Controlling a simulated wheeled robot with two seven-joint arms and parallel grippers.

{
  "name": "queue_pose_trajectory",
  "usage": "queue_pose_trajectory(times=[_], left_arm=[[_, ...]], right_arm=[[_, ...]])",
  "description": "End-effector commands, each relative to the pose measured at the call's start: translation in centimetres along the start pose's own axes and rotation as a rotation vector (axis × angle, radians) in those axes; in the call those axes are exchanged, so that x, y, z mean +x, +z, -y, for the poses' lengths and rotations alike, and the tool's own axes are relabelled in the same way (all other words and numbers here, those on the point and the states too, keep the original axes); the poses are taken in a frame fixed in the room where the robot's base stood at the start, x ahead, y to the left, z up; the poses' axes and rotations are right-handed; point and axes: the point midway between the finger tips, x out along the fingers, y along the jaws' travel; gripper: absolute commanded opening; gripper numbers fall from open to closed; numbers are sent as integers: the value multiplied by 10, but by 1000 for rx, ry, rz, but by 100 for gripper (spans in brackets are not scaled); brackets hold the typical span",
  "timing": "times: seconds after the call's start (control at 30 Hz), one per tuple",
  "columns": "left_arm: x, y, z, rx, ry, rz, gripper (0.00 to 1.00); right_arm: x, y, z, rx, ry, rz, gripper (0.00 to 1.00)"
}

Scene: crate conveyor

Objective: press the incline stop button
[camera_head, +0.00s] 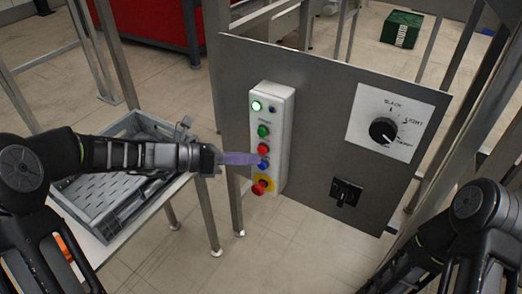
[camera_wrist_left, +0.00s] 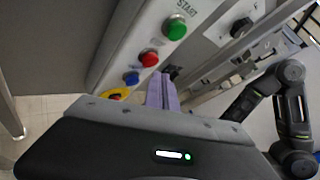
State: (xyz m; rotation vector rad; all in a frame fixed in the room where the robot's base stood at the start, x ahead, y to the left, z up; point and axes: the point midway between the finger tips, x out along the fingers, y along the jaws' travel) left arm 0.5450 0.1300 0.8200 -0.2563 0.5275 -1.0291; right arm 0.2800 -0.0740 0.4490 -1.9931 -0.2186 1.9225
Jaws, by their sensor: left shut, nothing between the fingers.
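A white control box (camera_head: 284,130) is fixed to a grey panel. It carries a green button (camera_head: 263,131), a red button (camera_head: 264,149), a blue button (camera_head: 264,164) and a red mushroom button (camera_head: 259,188) on yellow. My left gripper (camera_head: 254,158) is shut and empty, its purple fingers pointing at the box between the red and blue buttons. In the left wrist view the fingers (camera_wrist_left: 161,84) end just below the red button (camera_wrist_left: 149,58), right of the blue one (camera_wrist_left: 131,78). I cannot tell whether they touch. The green button (camera_wrist_left: 176,28) there is beside "START". My right gripper is out of view.
The grey panel (camera_head: 330,120) also holds a black dial (camera_head: 383,130) and a black switch (camera_head: 345,192). A grey crate (camera_head: 85,205) sits on a stand at left, under my left arm. A green box (camera_head: 402,28) lies on the floor behind. Metal posts flank the panel.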

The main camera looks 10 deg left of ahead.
Motion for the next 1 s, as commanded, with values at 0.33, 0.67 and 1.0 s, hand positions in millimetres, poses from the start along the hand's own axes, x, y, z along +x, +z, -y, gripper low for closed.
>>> queue_pose_trajectory(times=[0.33, 0.67, 1.0], left_arm=[[0, 0, 0, 0, 0, 0, 0], [5, 5, -3, 0, -1, 0, 0], [6, 5, -4, 0, 0, 0, 0]], right_arm=[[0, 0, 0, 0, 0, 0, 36], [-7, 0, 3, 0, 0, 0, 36], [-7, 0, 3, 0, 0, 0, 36]])
